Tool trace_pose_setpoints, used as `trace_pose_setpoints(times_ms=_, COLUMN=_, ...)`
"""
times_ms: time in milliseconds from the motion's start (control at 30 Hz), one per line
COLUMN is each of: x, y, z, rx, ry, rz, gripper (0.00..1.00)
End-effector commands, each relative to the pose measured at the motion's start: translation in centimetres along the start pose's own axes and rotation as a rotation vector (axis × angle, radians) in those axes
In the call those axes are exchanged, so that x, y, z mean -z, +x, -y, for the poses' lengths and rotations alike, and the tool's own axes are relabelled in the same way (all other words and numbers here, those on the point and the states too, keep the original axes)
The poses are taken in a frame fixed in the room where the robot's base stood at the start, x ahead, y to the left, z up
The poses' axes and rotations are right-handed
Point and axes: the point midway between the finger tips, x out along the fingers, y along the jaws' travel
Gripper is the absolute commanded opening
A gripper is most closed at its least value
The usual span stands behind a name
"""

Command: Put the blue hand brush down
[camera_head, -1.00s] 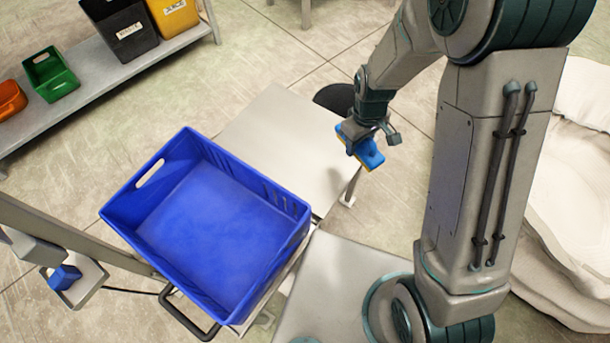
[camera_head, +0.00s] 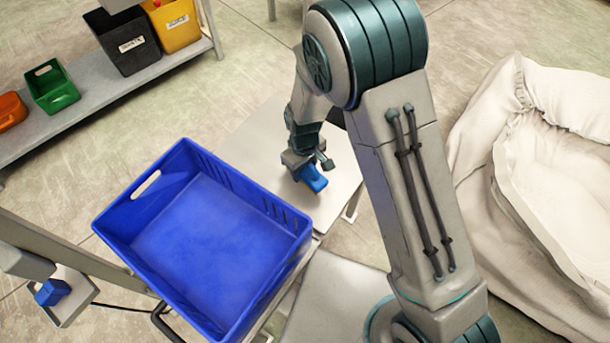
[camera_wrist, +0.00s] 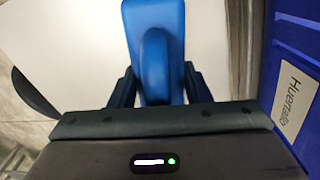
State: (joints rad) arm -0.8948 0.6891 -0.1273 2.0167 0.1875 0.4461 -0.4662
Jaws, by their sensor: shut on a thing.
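The blue hand brush (camera_head: 314,180) is held in my gripper (camera_head: 305,168), over the pale table top (camera_head: 262,138) beyond the blue crate. In the wrist view the brush (camera_wrist: 154,25) points away from me, and the two fingers of my gripper (camera_wrist: 155,88) are closed on its handle from both sides. I cannot tell whether the brush touches the table top or hangs just above it. Its underside is hidden.
An empty blue crate (camera_head: 113,222) stands close to the left of my gripper; its labelled wall (camera_wrist: 290,90) shows at the right of the wrist view. A shelf (camera_head: 95,92) with several bins is at the back left. A large white sack (camera_head: 500,150) stands at the right.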

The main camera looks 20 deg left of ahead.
Motion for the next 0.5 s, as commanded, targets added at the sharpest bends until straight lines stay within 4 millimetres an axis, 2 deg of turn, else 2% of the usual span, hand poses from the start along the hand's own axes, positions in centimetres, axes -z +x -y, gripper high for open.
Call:
trace_pose_setpoints(times_ms=267, x=-0.1, y=3.8, z=0.0, rx=0.0, ry=0.001, rz=0.002, gripper=0.13)
trace_pose_setpoints(times_ms=500, x=0.0, y=3.8, z=0.0, rx=0.0, ry=0.0, rz=0.0, gripper=0.13)
